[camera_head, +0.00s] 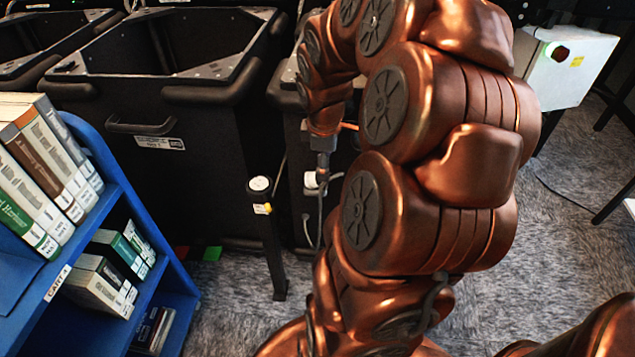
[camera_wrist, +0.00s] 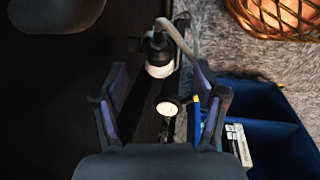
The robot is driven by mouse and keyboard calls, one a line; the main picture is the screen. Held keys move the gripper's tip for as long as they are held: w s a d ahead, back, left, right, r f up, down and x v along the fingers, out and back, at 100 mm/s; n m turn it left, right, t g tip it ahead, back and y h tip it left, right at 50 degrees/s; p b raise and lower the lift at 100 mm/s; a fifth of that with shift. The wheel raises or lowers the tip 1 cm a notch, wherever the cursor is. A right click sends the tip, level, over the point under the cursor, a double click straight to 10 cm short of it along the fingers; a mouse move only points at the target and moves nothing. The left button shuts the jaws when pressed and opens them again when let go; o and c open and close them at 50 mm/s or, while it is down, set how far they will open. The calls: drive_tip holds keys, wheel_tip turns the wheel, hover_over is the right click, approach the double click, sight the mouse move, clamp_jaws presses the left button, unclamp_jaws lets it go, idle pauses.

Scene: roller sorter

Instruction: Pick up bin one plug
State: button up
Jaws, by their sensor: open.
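A plug (camera_wrist: 158,55) with a dark body, a pale collar and a grey cable shows in the wrist view, at the far end of the gap between my fingers. In the head view a white plug-like piece (camera_head: 311,180) with a cable sits just below my gripper (camera_head: 322,170); I cannot tell which bin it belongs to. My gripper (camera_wrist: 162,92) is open, with one finger on each side and nothing held. A round white-topped post (camera_wrist: 167,108) lies between the fingers in the wrist view. It stands upright left of my gripper in the head view (camera_head: 260,186).
A large black bin (camera_head: 130,150) with a handle and label stands behind the post. A blue book cart (camera_head: 100,150) is at the left. Grey carpet (camera_head: 560,240) is open at the right.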

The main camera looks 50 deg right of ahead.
drive_tip(key=shift+w+d+f, duration=0.1)
drive_tip(key=shift+w+f, duration=0.05)
drive_tip(key=shift+f, duration=0.85)
drive_tip(key=shift+w+d+f, duration=0.15)
drive_tip(key=shift+w+f, duration=0.05)
drive_tip(key=shift+f, duration=0.85)
drive_tip(key=shift+w+d+f, duration=0.1)
drive_tip(key=shift+w+f, duration=0.05)
drive_tip(key=shift+f, duration=0.85)
clamp_jaws()
drive_tip(key=shift+r, duration=0.1)
drive_tip(key=shift+d+r, duration=0.1)
drive_tip(key=shift+r, duration=1.65)
drive_tip(key=s+a+r+b, duration=0.1)
drive_tip(key=s+a, duration=0.7)
drive_tip(key=a, duration=0.5)
drive_tip(key=shift+s+a+r, duration=0.15)
drive_tip(key=shift+s+a, duration=0.1)
drive_tip(key=shift+s, duration=0.05)
